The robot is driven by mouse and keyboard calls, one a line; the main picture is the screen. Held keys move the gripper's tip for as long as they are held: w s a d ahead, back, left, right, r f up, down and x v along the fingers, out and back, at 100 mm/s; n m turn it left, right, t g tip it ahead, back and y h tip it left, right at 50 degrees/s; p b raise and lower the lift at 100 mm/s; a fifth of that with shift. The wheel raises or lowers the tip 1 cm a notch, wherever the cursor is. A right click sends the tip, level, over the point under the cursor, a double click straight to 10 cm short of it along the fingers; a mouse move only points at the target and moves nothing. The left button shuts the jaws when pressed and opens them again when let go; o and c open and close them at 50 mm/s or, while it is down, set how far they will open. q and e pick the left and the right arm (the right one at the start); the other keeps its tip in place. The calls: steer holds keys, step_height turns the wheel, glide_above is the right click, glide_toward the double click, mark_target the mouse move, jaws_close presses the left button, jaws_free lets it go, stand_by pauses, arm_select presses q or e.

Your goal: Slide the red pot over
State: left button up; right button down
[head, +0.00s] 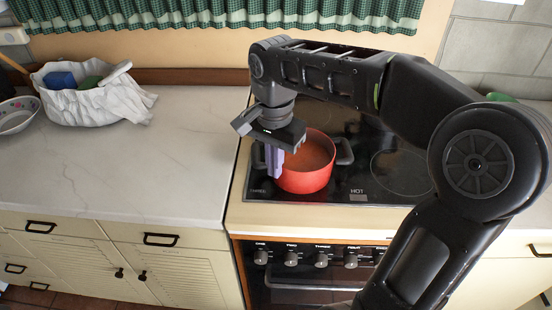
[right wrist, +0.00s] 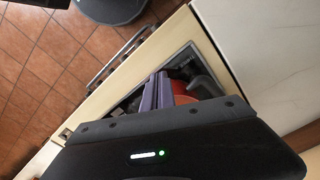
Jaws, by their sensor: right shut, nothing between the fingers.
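The red pot (head: 305,178) stands upright on the black stove top, at its front left, with dark handles at its left and right. Its inside is reddish brown. My right gripper (head: 274,174) points down at the pot's left side, by the left handle, with its purple fingers shut and empty. The fingers hide part of that handle; I cannot tell if they touch the pot. In the right wrist view the shut fingers (right wrist: 157,95) cover part of the red pot (right wrist: 184,93), and a dark handle (right wrist: 208,86) shows beside them. My left gripper is not in view.
The stove top (head: 400,180) has a free ring on the right. A pale marble counter (head: 150,165) lies left of the stove, mostly clear. A white cloth-lined basket (head: 95,100) and a bowl (head: 17,116) stand at its far left. Stove knobs (head: 291,258) line the front.

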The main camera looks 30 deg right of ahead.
mark_target(288, 173)
step_height(288, 173, down, 7)
steer(key=shift+r+p, duration=0.1)
steer(key=shift+p, duration=0.25)
steer(key=d, duration=0.1)
steer(key=w+d+p, duration=0.1)
steer(key=d, duration=0.1)
steer(key=shift+w, duration=0.2)
steer(key=shift+w+d+f+p, duration=0.15)
steer(key=shift+d+f+p, duration=0.05)
steer(key=shift+d+p, duration=0.1)
steer(key=shift+w+d, duration=0.25)
steer(key=shift+d, duration=0.3)
steer(key=shift+w+d, duration=0.25)
steer(key=shift+d, duration=0.25)
steer(key=shift+a, duration=0.15)
